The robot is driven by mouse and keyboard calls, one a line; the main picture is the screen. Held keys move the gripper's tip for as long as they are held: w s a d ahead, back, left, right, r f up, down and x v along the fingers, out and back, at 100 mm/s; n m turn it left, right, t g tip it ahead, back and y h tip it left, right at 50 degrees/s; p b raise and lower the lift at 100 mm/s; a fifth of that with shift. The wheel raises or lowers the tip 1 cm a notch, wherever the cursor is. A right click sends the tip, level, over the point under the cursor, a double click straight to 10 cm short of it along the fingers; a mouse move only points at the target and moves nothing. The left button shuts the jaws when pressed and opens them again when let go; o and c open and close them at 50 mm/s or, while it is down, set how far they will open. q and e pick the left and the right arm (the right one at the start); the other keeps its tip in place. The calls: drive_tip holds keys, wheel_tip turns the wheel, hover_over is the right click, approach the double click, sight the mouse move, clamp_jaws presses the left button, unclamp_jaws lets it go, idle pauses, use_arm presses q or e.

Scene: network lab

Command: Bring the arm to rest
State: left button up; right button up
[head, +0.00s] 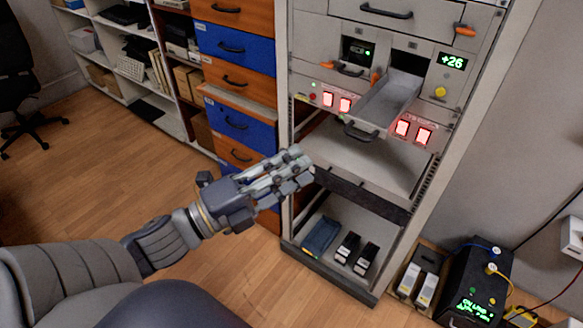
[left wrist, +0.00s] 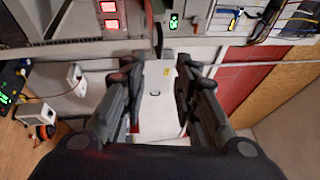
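My left gripper (head: 303,168) is in front of the rack's left post, lower than the pulled-out tray. In the left wrist view, its two fingers (left wrist: 158,75) stand apart. My left arm comes in from the lower left of the head view, stretched forward. My right gripper is in neither view.
The rack holds an open grey tray (head: 391,101) and a pull-out shelf (head: 365,160). Two pale modules (head: 418,282) and a black box (head: 476,285) stand at lower right. Drawers (head: 240,128) stand behind the gripper. Wooden floor (head: 100,195) is clear at left.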

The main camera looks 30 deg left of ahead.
use_arm(q)
drive_tip(key=w+a+f+n+g+y, duration=0.1)
drive_tip(key=w+a+f+n+y, duration=0.2)
drive_tip(key=a+f, duration=0.5)
drive_tip(key=w+a+f+n+g+y, duration=0.1)
drive_tip(key=a+f+n+y, duration=0.3)
drive_tip(key=f, duration=0.8)
drive_tip(key=s+a+f+n+g+y, duration=0.1)
drive_tip(key=s+a+f+n+g, duration=0.2)
drive_tip(key=f, duration=0.8)
drive_tip(key=s+f+n+g+y, duration=0.1)
drive_tip(key=s+f+n, duration=0.25)
drive_tip(key=f, duration=0.65)
drive_tip(key=s+d+f+n+g, duration=0.25)
drive_tip(key=s+f, duration=0.35)
drive_tip(key=f, duration=0.4)
drive_tip(key=s+d+f+n+g, duration=0.25)
drive_tip(key=s+f, duration=0.25)
drive_tip(key=f, duration=0.4)
drive_tip(key=s+d+f+n+g, duration=0.1)
drive_tip(key=s+d+f+g, duration=0.2)
drive_tip(key=s, duration=0.6)
drive_tip(key=s+d+f+n+g, duration=0.2)
drive_tip(key=s+d+f+g, duration=0.1)
drive_tip(key=s+d+f, duration=0.4)
drive_tip(key=shift+s+d+f+h, duration=0.15)
drive_tip(key=shift+s+f+h, duration=0.15)
drive_tip(key=shift+s+f, duration=0.6)
